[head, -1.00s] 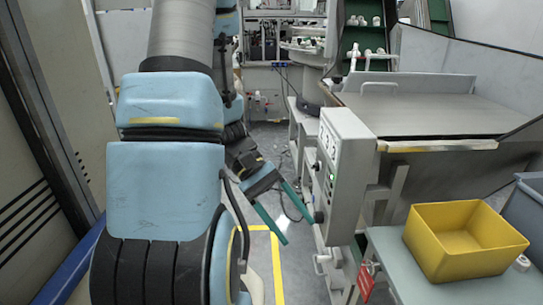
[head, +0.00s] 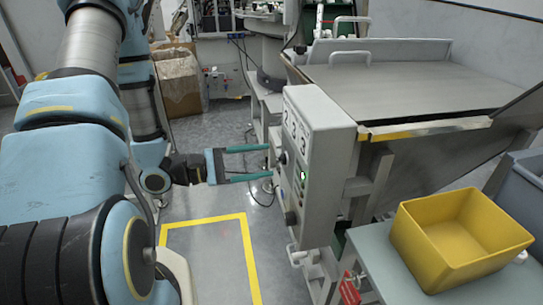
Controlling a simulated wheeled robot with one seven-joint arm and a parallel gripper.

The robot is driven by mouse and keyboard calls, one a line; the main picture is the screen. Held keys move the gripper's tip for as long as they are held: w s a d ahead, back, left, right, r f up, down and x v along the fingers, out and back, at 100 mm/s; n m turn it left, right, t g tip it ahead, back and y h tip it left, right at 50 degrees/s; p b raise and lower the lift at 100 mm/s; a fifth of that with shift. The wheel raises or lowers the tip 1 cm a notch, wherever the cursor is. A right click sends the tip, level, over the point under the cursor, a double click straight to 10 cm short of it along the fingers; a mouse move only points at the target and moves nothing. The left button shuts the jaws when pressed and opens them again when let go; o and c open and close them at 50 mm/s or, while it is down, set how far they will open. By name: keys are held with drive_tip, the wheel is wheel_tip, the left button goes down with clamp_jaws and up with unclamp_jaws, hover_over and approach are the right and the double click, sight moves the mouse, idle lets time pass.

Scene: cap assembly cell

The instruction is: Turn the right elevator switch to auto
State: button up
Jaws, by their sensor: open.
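The grey control box (head: 330,165) stands right of centre, with its switch face turned left toward my arm. An upper black knob (head: 282,158) and a lower black knob (head: 290,218) stick out of that face. A small green light (head: 303,176) is lit between them. The labels are too small to read, so I cannot tell which knob is the right elevator switch or its setting. My gripper (head: 270,162) is open, its two teal fingers level and pointing right at the box. The fingertips are close to the upper knob, one above and one below its height; contact is unclear.
A yellow bin (head: 460,240) sits on a grey side table (head: 385,255) at the lower right. A metal hopper tray (head: 410,90) is behind the box. A red tag (head: 349,290) hangs below it. Floor marked by yellow tape (head: 205,220) is clear under my gripper.

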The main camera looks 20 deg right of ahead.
sight(278, 160)
drive_tip(key=shift+s+d, duration=0.15)
drive_tip(key=shift+d, duration=0.7)
drive_tip(key=shift+s+d, duration=0.1)
drive_tip(key=shift+d, duration=0.7)
clamp_jaws()
